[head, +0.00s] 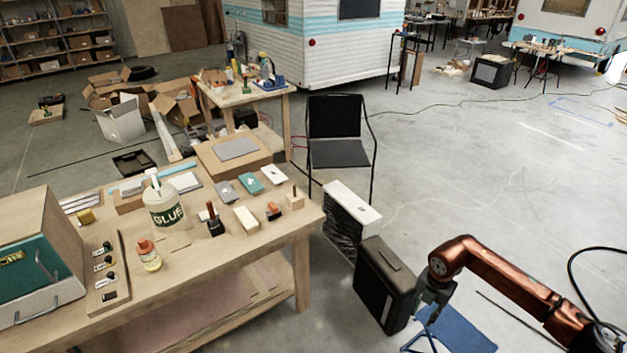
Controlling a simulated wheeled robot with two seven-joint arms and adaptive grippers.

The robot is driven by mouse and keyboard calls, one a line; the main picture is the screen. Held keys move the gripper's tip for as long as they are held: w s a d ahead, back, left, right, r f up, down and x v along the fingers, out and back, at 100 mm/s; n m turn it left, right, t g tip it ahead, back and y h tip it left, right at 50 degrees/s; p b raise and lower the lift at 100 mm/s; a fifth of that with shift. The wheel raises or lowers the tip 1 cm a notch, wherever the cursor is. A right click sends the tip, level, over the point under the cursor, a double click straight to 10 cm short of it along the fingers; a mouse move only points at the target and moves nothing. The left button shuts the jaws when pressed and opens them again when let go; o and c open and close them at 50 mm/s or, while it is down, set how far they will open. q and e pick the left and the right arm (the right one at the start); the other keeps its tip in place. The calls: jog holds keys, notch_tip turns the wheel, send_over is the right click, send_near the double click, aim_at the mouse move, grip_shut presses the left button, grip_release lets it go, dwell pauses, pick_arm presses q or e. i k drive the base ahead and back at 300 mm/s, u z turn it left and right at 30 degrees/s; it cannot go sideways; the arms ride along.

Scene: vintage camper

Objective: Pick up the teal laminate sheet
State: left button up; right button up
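A small teal sheet (249,183) with a pale mark on it lies flat on the wooden workbench (275,229), between a grey sheet (224,191) and a white sheet (272,175). My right gripper (428,306) hangs at the lower right, beyond the bench's right end and well away from the teal sheet. It is small and dark here, and its fingers cannot be made out clearly. My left gripper is out of view.
A glue tub (163,206), an orange-capped bottle (149,256) and several small tools stand on the bench. A dark case (385,285) and a black chair (340,150) stand on the floor beside it. A blue seat (462,329) is below my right gripper.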

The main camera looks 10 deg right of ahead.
aim_at(249, 180)
jog(key=z, duration=0.55)
jog(key=i, duration=3)
jog(key=u, duration=3.1)
